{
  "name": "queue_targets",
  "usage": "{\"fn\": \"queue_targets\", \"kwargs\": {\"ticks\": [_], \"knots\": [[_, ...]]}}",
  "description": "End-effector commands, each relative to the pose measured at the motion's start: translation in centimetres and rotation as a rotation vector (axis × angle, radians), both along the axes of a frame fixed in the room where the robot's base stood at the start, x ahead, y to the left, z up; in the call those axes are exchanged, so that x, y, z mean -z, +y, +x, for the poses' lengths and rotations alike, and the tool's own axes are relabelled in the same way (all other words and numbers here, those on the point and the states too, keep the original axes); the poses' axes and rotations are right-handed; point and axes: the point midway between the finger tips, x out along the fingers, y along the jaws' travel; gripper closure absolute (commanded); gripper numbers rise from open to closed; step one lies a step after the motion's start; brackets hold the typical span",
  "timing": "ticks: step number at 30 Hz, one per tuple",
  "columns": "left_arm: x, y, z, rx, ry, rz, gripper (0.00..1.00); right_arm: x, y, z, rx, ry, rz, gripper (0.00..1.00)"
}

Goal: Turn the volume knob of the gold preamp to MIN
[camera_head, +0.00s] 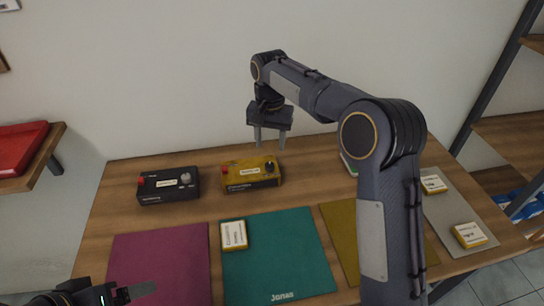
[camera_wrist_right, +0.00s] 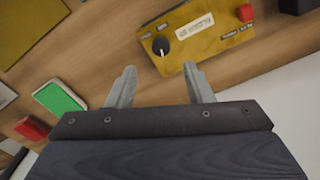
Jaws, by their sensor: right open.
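The gold preamp (camera_head: 238,186) stands on the wooden table, with a red button on its left end and a dark knob (camera_head: 270,167) on its right end. In the right wrist view the gold preamp (camera_wrist_right: 220,45) shows its round black knob (camera_wrist_right: 161,46) with a white pointer line; the small print beside it is too small to read. My right gripper (camera_head: 271,146) is open, fingers down, above and apart from the preamp. Its empty fingers also show in the right wrist view (camera_wrist_right: 160,84), below the knob. My left gripper (camera_head: 136,291) is partly visible at the lower left.
A black box (camera_head: 168,186) with a red button and knob stands left of the gold preamp. Magenta (camera_head: 160,262), teal (camera_head: 285,250) and olive (camera_head: 341,225) mats lie in front. A green-screened device (camera_wrist_right: 60,97) and a red object (camera_wrist_right: 32,128) lie nearby. The wall is behind.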

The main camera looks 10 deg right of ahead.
Motion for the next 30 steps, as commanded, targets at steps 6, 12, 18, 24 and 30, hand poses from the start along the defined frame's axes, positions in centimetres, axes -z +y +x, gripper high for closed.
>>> {"fn": "queue_targets", "kwargs": {"ticks": [6, 12, 18, 24, 30], "knots": [[-0.3, 0.0, 0.0, 0.0, 0.0, 0.0, 0.17, 2.0, 0.3, 0.2, 0.005, 0.007, -0.008, 0.53], [-0.8, 0.0, 0.0, 0.0, 0.0, 0.0, 0.17, 5.3, 0.3, 0.2, 0.003, 0.006, -0.006, 0.53], [-1.2, 0.0, 0.0, 0.0, 0.0, 0.0, 0.17, 7.5, 0.3, 0.2, 0.003, 0.004, -0.006, 0.53], [-1.2, 0.0, 0.0, 0.0, 0.0, 0.0, 0.17, 8.0, 0.3, 0.2, 0.003, 0.001, -0.005, 0.53], [-1.2, 0.0, 0.0, 0.0, 0.0, 0.0, 0.17, 8.0, 0.3, 0.2, 0.003, 0.002, -0.005, 0.61]]}}
